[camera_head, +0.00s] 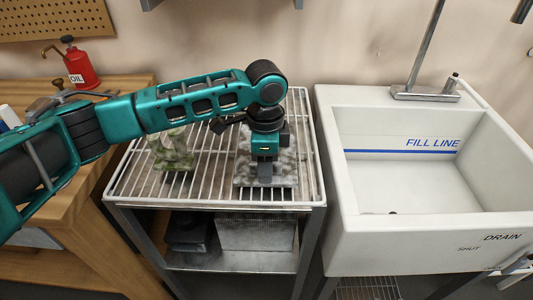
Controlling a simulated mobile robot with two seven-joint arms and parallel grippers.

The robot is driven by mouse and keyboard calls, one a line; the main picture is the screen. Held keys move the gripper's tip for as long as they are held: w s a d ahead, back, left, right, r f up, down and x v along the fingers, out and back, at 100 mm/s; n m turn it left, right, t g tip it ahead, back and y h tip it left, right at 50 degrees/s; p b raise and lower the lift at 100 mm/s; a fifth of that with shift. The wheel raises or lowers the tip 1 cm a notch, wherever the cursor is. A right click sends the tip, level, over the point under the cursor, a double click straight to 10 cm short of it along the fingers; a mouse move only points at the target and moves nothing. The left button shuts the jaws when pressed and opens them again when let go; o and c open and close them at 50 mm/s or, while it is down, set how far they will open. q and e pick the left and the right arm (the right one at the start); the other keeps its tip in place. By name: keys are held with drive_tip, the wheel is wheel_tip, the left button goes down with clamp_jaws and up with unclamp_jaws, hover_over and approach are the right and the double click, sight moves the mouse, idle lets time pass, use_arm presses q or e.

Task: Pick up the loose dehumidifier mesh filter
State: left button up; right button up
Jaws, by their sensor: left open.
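A flat grey, mottled panel (284,173), which looks like a dusty mesh filter, lies on the right part of the wire rack. A second piece (172,152), mottled green and grey, rests on the rack further left, partly covered by my arm. I cannot tell for sure which one is the dehumidifier filter. My left gripper (264,172) points down over the grey panel, hiding its middle. Its jaws are open, seen edge-on; I cannot tell whether they touch the panel. My right gripper is out of view.
The wire rack (215,190) has bare bars between the two pieces. Its lower shelf holds a dark box (188,232) and a grey box (255,233). A deep white sink (430,236) stands close on the right. A wooden bench (85,225) with a red oil can (80,68) is left.

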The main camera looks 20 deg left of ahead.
use_arm(q)
drive_tip(key=shift+c, duration=0.4)
clamp_jaws()
drive_tip(key=shift+r, duration=0.1)
